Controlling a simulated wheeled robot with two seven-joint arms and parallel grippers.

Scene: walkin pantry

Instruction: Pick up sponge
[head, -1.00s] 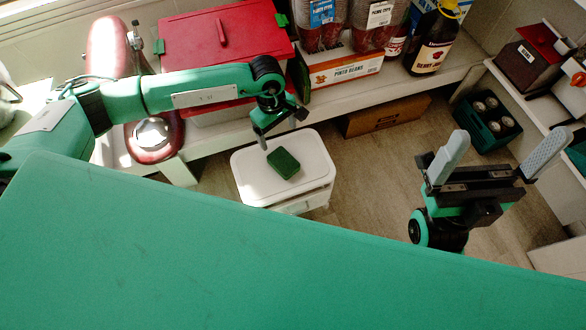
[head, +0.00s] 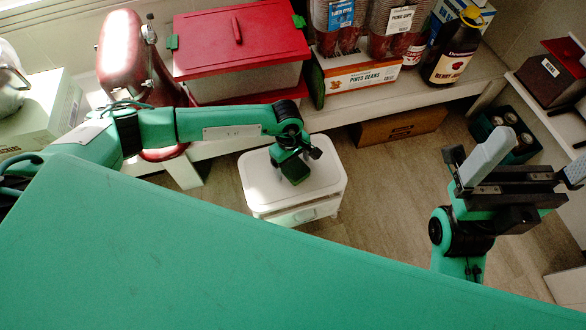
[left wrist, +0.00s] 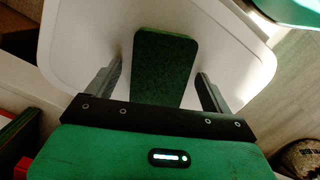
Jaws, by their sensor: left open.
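The dark green sponge (left wrist: 162,66) lies on the white lid of a small storage bin (head: 325,186). In the left wrist view it sits between the two fingers of my left gripper (left wrist: 158,85), with a gap on each side. My left gripper (head: 292,176) points down over the lid in the head view and covers most of the sponge there. It is open and empty. My right gripper (head: 530,165) is open and empty at the right, over the floor, far from the sponge.
Behind the bin, a low shelf holds a red-lidded box (head: 240,40), a red mixer (head: 133,60), a pinto beans box (head: 362,77) and a dark bottle (head: 452,52). A cardboard box (head: 402,127) is under the shelf.

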